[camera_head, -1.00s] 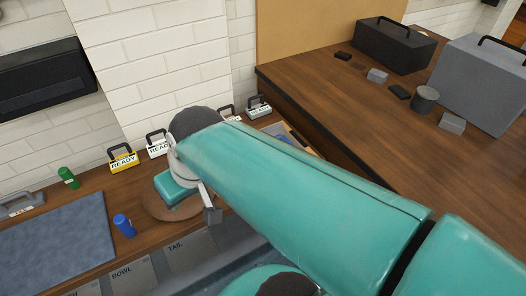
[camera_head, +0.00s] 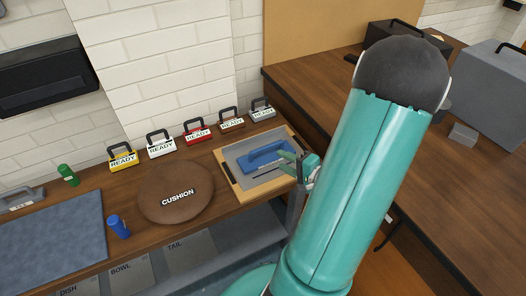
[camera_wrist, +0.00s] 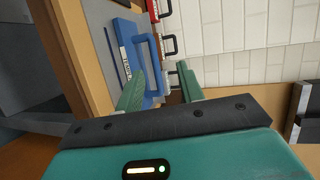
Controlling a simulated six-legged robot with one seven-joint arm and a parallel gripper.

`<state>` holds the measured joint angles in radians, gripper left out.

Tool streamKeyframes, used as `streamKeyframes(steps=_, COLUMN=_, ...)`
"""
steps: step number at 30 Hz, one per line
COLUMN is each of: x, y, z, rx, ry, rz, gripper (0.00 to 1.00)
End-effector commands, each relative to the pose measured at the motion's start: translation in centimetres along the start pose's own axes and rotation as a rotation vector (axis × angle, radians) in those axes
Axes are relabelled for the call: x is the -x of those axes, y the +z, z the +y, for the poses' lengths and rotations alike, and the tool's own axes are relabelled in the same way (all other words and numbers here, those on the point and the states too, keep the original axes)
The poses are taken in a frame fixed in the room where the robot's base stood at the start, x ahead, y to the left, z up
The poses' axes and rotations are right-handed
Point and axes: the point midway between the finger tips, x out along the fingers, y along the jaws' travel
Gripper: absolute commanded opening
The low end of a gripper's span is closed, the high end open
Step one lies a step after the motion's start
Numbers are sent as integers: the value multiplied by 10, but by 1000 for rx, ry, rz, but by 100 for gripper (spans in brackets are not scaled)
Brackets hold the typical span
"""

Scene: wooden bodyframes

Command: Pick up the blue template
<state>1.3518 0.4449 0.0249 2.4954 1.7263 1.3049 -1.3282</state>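The blue template (camera_head: 265,157) lies on a grey sheet in a wooden tray (camera_head: 222,158) on the bench. In the wrist view, the template (camera_wrist: 123,36) shows its raised blue handle and a white label, partly hidden by a finger. My gripper (camera_head: 294,160) is at the right end of the template, over the tray's right side. In the wrist view, my gripper (camera_wrist: 160,70) has its two green fingers apart, with part of the blue handle showing between and beyond them. I cannot tell whether they touch it.
A round brown cushion (camera_head: 176,190) lies left of the tray. Several READY boxes with handles, such as the red one (camera_head: 198,131), line the wall behind. A higher wooden counter (camera_head: 300,85) rises on the right. A blue cylinder (camera_head: 118,227) stands front left.

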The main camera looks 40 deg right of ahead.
Motion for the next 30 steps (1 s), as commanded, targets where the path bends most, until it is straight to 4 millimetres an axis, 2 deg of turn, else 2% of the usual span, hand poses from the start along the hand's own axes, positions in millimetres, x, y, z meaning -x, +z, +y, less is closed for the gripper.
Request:
streamKeyframes(steps=1, x=10, y=-14, z=10, rx=-20, ry=-13, rz=65, gripper=38)
streamKeyframes(steps=3, x=18, y=-27, z=18, rx=-27, ry=-26, rz=124, gripper=38)
streamKeyframes(steps=7, x=16, y=-37, z=22, rx=-29, ry=-34, rz=162, gripper=38)
streamKeyframes(steps=18, x=-49, y=-48, z=19, rx=-29, ry=-33, rz=157, gripper=38)
streamKeyframes(steps=26, x=-71, y=-50, z=19, rx=-29, ry=-33, rz=157, gripper=38)
streamKeyframes(steps=30, x=-93, y=-50, z=18, rx=-30, ry=-33, rz=157, gripper=38)
